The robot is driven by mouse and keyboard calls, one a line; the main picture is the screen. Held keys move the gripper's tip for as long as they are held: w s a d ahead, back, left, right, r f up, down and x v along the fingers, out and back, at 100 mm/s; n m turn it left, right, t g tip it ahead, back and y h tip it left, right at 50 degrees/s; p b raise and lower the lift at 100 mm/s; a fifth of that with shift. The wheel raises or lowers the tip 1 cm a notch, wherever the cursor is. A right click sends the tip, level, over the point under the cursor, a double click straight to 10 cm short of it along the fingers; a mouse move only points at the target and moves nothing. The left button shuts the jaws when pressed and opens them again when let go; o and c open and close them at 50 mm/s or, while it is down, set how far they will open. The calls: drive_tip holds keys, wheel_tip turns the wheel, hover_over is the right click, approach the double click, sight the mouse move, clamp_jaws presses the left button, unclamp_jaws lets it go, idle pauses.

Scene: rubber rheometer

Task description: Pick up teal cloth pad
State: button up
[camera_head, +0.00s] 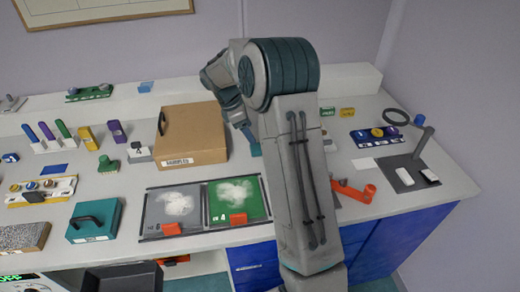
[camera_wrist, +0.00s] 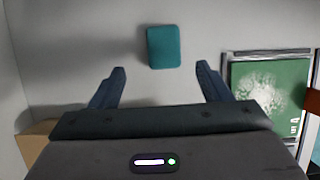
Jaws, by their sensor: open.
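The teal cloth pad (camera_wrist: 164,46) lies flat on the pale bench top in the wrist view, a rounded rectangle at upper centre. My gripper (camera_wrist: 161,72) is open and empty, with its two dark blue fingers spread apart. The pad appears just beyond the fingertips, roughly centred between them, and the jaws are not closed on it. In the head view a small teal patch (camera_head: 256,150) beside my arm looks like the pad, mostly hidden by the arm.
A brown cardboard box (camera_head: 191,135) stands left of my gripper. A two-part tray with a green panel (camera_head: 257,208) holding white powder lies in front. An orange-red tool (camera_head: 354,191) and a ring stand (camera_head: 422,145) are to the right. Bare bench surrounds the pad.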

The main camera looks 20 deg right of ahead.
drive_tip(key=x, duration=0.7)
drive_tip(key=shift+s+d+p, duration=0.15)
drive_tip(key=shift+s+p, duration=0.2)
drive_tip(key=shift+p, duration=0.05)
drive_tip(key=shift+d+f, duration=0.2)
drive_tip(key=shift+f, duration=0.25)
drive_tip(key=c, duration=1.1)
